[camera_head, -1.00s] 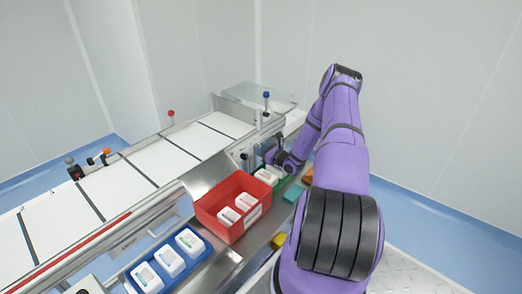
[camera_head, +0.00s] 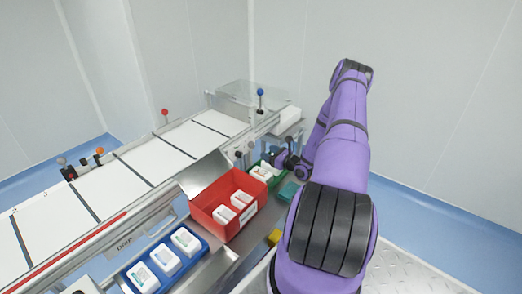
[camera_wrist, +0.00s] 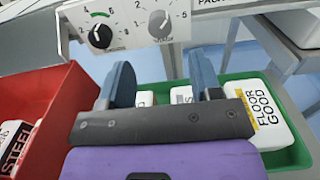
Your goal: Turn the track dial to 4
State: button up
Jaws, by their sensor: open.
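The right dial (camera_wrist: 160,25) has numbers including 1, 2 and 5. The small lettering under them is too blurred to tell which is the track dial. My gripper (camera_wrist: 162,76) is open and empty, its fingers below the dials and apart from them. In the head view my gripper (camera_head: 281,160) is beside the green tray; the dials are not clear there.
The green tray (camera_wrist: 296,152) with white packs lies below my gripper. The red bin (camera_wrist: 52,93) stands to its left. A blue tray (camera_head: 136,284) stands nearer along the ledge. The conveyor (camera_head: 160,160) runs behind. A blue-topped post (camera_head: 260,97) rises near the panel.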

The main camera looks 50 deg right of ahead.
jog(key=shift+s+d, duration=0.15)
jog(key=shift+s, duration=1.35)
jog(key=w+a+r+n+g+y, duration=0.3)
jog(key=a+r+n+g+y, duration=0.15)
jog(key=a+r+n, duration=0.5)
jog(key=w+a+r+n+g+y, duration=0.35)
jog(key=a+r+n+y, duration=0.25)
jog(key=a+r, duration=0.65)
jog(key=s+a+r+n+g, duration=0.3)
jog(key=a+r+n+g, duration=0.3)
jog(key=r, duration=0.4)
jog(key=s+a+r+n+g+h, duration=0.2)
jog(key=s+a+r+n+h, duration=0.4)
jog(key=s+a+r, duration=0.5)
jog(key=s+a+r+n+t+h, duration=0.1)
jog(key=s+r+n+h, duration=0.1)
jog(key=s, duration=0.6)
jog(key=s+a+r+n+t+h, duration=0.2)
jog(key=s+r+n+h, duration=0.1)
jog(key=s, duration=0.5)
jog(key=shift+r+n+h, duration=0.35)
jog(key=shift+r+n, duration=0.1)
jog(key=shift+n, duration=0.9)
